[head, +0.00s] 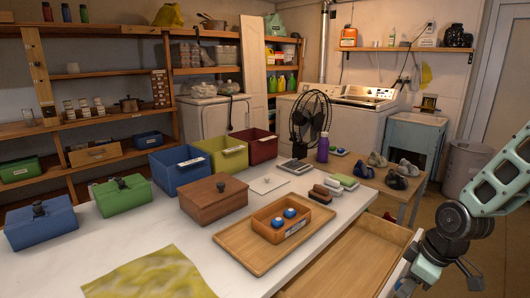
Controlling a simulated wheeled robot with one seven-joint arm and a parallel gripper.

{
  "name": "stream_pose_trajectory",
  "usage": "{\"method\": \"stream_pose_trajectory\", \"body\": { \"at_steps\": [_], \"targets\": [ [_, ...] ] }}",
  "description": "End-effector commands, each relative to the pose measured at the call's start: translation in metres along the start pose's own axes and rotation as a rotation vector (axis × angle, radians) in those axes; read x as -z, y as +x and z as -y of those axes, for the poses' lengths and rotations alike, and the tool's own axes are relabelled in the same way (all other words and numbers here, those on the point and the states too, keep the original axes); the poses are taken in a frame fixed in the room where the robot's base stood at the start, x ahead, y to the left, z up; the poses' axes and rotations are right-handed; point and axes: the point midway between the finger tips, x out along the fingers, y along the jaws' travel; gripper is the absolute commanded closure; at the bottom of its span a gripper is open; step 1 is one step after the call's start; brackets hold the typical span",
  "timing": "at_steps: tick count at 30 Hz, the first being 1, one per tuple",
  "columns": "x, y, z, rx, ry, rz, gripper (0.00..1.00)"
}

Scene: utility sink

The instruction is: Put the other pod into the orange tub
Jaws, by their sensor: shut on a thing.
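The orange tub (268,228) stands on a wooden tray on the white worktop. Two round blue-and-white pods sit inside it, a nearer pod (277,223) and a farther pod (290,213). No pod shows outside the tub. My gripper (407,284) is low at the right, at the front of the pulled-out wooden drawer (340,265). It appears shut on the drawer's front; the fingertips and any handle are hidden. The visible part of the drawer floor looks empty.
A lidded wooden box (213,200) stands left of the wooden tray (245,258). A yellow cloth (150,275) lies at the front left. Small blocks (325,192) and a fan (311,120) stand behind the tub.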

Motion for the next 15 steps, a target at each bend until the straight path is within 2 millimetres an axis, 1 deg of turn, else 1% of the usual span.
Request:
{"method": "stream_pose_trajectory", "body": {
  "at_steps": [8,15],
  "targets": [
    [-0.007,0.021,0.004,-0.045,0.159,0.003,0.83],
    [-0.018,0.052,0.009,-0.112,0.406,0.003,0.83]
  ]
}}
